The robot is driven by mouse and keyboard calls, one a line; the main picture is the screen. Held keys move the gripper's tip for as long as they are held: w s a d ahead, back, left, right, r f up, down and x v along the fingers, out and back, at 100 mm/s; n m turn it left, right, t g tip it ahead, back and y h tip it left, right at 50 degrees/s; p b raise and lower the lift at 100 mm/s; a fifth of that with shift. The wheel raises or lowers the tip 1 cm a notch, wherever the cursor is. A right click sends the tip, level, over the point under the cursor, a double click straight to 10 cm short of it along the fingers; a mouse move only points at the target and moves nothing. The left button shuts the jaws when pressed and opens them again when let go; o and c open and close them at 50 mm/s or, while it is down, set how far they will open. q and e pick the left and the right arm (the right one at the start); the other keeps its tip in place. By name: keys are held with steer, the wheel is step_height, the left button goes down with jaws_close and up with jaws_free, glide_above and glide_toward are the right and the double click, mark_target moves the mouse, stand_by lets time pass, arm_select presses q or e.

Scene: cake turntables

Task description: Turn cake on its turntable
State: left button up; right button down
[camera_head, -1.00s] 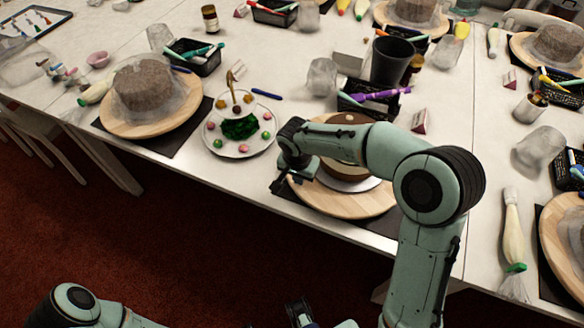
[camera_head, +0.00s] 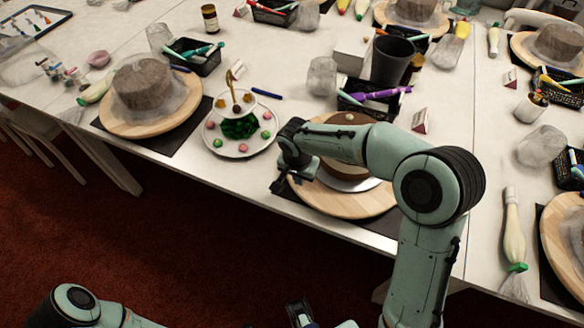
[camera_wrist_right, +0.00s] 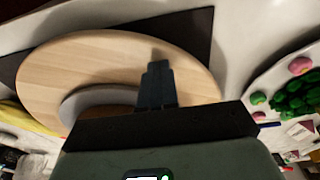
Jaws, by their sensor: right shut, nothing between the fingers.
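The brown cake (camera_head: 352,152) sits on a silver board (camera_head: 362,184) on a round wooden turntable (camera_head: 345,203) at the table's front edge. My right forearm crosses in front of the cake and hides much of it. My right gripper (camera_head: 280,185) is shut and empty at the left rim of this turntable. In the right wrist view the shut fingers (camera_wrist_right: 157,85) reach over the wooden turntable (camera_wrist_right: 130,52), beside the grey board (camera_wrist_right: 95,103). I cannot tell whether they touch the wood. A dark part at the bottom, probably my left gripper (camera_head: 300,312), is cut off.
A tiered candy stand (camera_head: 240,148) stands close left of my right gripper. Another cake on a turntable (camera_head: 150,128) is further left. A black cup (camera_head: 392,60), a pen basket (camera_head: 372,105) and a clear glass (camera_head: 322,76) stand behind. A piping bag (camera_head: 514,230) lies right.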

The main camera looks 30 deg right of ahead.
mark_target(338, 207)
steer(key=shift+f, duration=0.35)
steer(key=s+b, duration=0.1)
steer(key=s+d+b, duration=0.1)
steer(key=s, duration=0.3)
steer(key=shift+d+b, duration=0.25)
steer(key=shift+b, duration=0.15)
steer(key=shift+s+d, duration=0.15)
steer(key=shift+s, duration=0.4)
steer(key=shift+s+d+b, duration=0.3)
steer(key=shift+s+d, duration=0.65)
steer(key=shift+s, duration=0.3)
steer(key=shift+s+d+b, duration=0.3)
steer(key=shift+s+d, duration=0.65)
steer(key=shift+s, duration=0.3)
